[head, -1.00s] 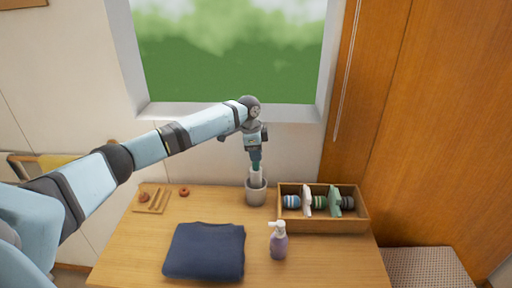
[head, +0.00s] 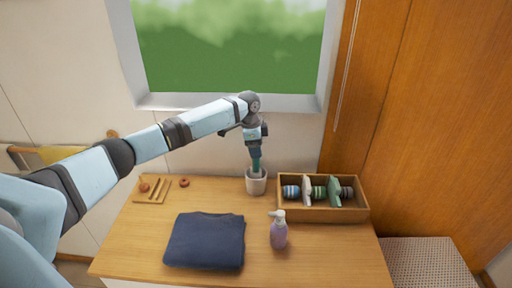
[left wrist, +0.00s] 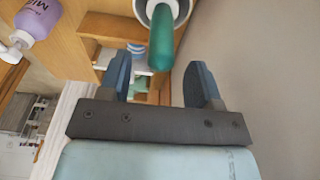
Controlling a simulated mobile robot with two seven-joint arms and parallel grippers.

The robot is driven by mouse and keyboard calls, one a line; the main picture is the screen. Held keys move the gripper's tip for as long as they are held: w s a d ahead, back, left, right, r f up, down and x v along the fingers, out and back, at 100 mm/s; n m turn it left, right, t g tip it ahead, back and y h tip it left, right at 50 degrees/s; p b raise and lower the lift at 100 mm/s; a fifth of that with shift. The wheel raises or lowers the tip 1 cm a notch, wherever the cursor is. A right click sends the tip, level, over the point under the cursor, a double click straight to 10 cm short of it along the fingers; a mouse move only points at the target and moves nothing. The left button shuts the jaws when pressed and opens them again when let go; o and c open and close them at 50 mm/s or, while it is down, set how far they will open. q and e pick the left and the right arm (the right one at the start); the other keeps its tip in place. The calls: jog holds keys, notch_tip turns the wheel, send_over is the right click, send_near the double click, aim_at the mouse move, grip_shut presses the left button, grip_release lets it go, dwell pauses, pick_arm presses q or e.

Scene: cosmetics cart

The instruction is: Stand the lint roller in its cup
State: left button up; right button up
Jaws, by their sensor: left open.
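The lint roller's green handle (head: 256,165) sticks up out of the grey cup (head: 256,187) at the back of the table. It stands nearly upright, with its roller end down inside the cup and hidden. In the left wrist view the handle (left wrist: 162,42) lies between and just beyond my open fingers, and part of the cup's rim (left wrist: 141,10) shows around it. My left gripper (head: 256,154) is open directly above the cup, at the handle's top end, with gaps on both sides. My right gripper is not in view.
A wooden box (head: 322,214) with several rolled and upright items stands right of the cup. A purple pump bottle (head: 278,233) and a folded navy cloth (head: 205,241) are in front. A small wooden tray (head: 152,191) and a brown ring (head: 184,183) lie at the left.

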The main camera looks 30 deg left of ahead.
pick_arm(q)
notch_tip(320, 180, up, 14)
jog(key=s+a+b, duration=0.1)
jog(key=shift+a+f, duration=0.15)
jog(key=shift+a, duration=0.25)
jog(key=shift+f, duration=0.1)
dwell(0.7)
